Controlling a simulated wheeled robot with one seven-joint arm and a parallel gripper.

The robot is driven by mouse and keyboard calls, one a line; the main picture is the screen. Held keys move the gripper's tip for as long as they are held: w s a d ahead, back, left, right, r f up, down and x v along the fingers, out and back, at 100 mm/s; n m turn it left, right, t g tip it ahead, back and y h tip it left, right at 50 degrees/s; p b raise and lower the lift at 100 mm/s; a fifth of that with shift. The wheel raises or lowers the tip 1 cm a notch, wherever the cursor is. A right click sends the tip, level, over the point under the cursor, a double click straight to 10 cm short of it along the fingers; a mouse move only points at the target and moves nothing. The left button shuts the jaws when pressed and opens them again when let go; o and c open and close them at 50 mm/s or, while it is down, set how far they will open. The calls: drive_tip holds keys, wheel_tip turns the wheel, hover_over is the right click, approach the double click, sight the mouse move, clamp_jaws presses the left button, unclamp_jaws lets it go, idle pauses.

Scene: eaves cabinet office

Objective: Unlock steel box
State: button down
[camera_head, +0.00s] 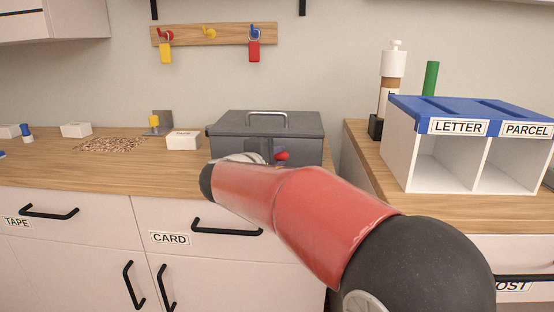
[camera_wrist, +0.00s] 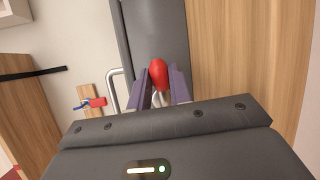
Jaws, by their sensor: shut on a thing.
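The dark grey steel box (camera_head: 268,132) stands shut on the wooden counter, with a metal handle (camera_head: 267,117) on its lid. In the wrist view the grey box (camera_wrist: 155,30) lies straight ahead. My gripper (camera_wrist: 160,84) is shut on a red-headed piece (camera_wrist: 158,72), seemingly a key, between its two purple fingers. The red piece (camera_head: 282,155) also shows in the head view, at the box's front. My arm hides most of the gripper and the lower box front there. I cannot tell whether the key sits in a lock.
A wall rack (camera_head: 213,34) carries a yellow tag (camera_head: 166,53) and a red tag (camera_head: 254,51); its middle yellow hook is empty. A white block (camera_head: 183,140) is left of the box. A blue-topped LETTER/PARCEL sorter (camera_head: 400,150) stands on the right counter.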

drive_tip(key=n, duration=0.1)
drive_tip(key=n+t+h+b, duration=0.1)
drive_tip(key=r+n+b, duration=0.1)
drive_tip(key=n, duration=0.1)
drive_tip(key=shift+a+t, duration=0.3)
drive_tip(key=n, duration=0.1)
drive_tip(key=n+t+b, duration=0.1)
drive_tip(key=n, duration=0.1)
drive_tip(key=a+r+n+t, duration=0.1)
drive_tip(key=shift+n+h, duration=0.3)
drive_tip(key=n, duration=0.1)
drive_tip(key=n+t, duration=0.1)
drive_tip(key=n, duration=0.1)
drive_tip(key=n+b, duration=0.1)
drive_tip(key=shift+a+r+t+y, duration=0.3)
drive_tip(key=shift+a+t+y, duration=0.1)
drive_tip(key=shift+a+r+n+t+y+b, duration=0.1)
drive_tip(key=shift+a+n+t+y+b, duration=0.25)
drive_tip(key=shift+n, duration=0.7)
drive_tip(key=shift+a+f+n+t+y+p, duration=0.1)
drive_tip(key=shift+n+t+y, duration=0.3)
drive_tip(key=shift+n, duration=0.6)
drive_tip(key=shift+a+r+n+t+y+b, duration=0.1)
drive_tip(key=shift+a+n+t+y+b, duration=0.1)
drive_tip(key=shift+n+y, duration=0.6)
drive_tip(key=shift+n+h, duration=0.25)
drive_tip(key=shift+n, duration=0.2)
drive_tip(key=c, duration=1.3)
unclamp_jaws()
